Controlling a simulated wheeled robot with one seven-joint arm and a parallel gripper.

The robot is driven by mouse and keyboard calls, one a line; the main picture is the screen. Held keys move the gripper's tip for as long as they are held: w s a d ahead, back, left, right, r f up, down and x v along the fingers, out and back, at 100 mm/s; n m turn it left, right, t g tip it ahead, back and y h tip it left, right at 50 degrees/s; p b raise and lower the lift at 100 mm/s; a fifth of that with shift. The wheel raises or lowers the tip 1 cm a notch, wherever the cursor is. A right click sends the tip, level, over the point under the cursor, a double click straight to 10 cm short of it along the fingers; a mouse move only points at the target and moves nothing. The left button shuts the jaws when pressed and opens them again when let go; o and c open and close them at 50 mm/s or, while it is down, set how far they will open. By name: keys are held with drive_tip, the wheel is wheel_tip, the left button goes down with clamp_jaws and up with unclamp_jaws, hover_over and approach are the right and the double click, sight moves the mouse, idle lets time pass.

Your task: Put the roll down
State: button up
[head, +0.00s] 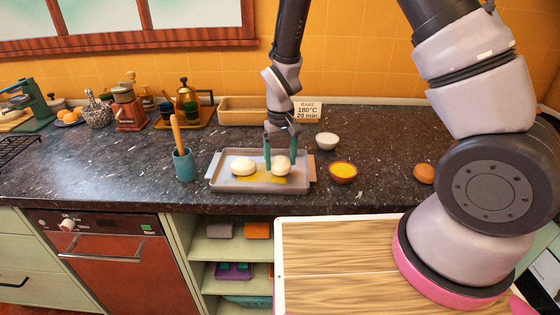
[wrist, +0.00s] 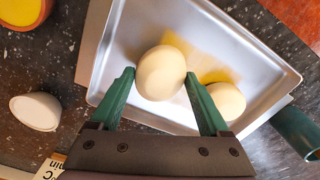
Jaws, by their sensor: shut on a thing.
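My gripper (head: 281,148) reaches down over the grey baking tray (head: 220,183) on the dark counter. Its green fingers are shut on a pale dough roll (head: 281,166), one finger on each side, as the wrist view (wrist: 162,73) also shows. The held roll is at the right part of the tray; I cannot tell whether it touches the tray floor. A yellow patch (head: 262,179) marks the tray floor near both rolls.
A blue cup with a wooden-handled tool (head: 184,164) stands left of the tray. A yellow-filled bowl (head: 343,172) and a white bowl (head: 327,141) stand to its right. A wooden box (head: 245,109) and a bake sign (head: 309,110) stand behind. A brown egg-like thing (head: 424,173) lies farther right.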

sight(282, 158)
drive_tip(key=shift+f, duration=0.25)
drive_tip(key=shift+f, duration=0.1)
drive_tip(key=o, duration=1.2)
drive_tip(key=d+r+m+y, duration=0.1)
drive_tip(key=d+r, duration=0.2)
drive_tip(key=r, duration=0.7)
drive_tip(key=d+r+m, duration=0.1)
drive_tip(key=d+r, duration=0.1)
drive_tip(key=r, duration=0.8)
drive_tip(key=s+d+r+m+t, duration=0.2)
drive_tip(key=s+d+r, duration=0.2)
drive_tip(key=d+r, duration=0.2)
drive_tip(key=s+d+r+m+t, duration=0.2)
drive_tip(key=s+d+r, duration=0.2)
drive_tip(key=d+r, duration=0.2)
drive_tip(key=s+d+r+m+t+y, duration=0.1)
drive_tip(key=s+d+r+m+t, duration=0.1)
drive_tip(key=s+d+r+t, duration=0.1)
drive_tip(key=shift+s+d+r, duration=0.4)
drive_tip(key=shift+d+r, duration=0.3)
drive_tip(key=shift+r, duration=0.1)
drive_tip(key=shift+s+d+r, duration=0.35)
drive_tip(key=shift+d+r, duration=0.35)
drive_tip(key=shift+r, duration=0.05)
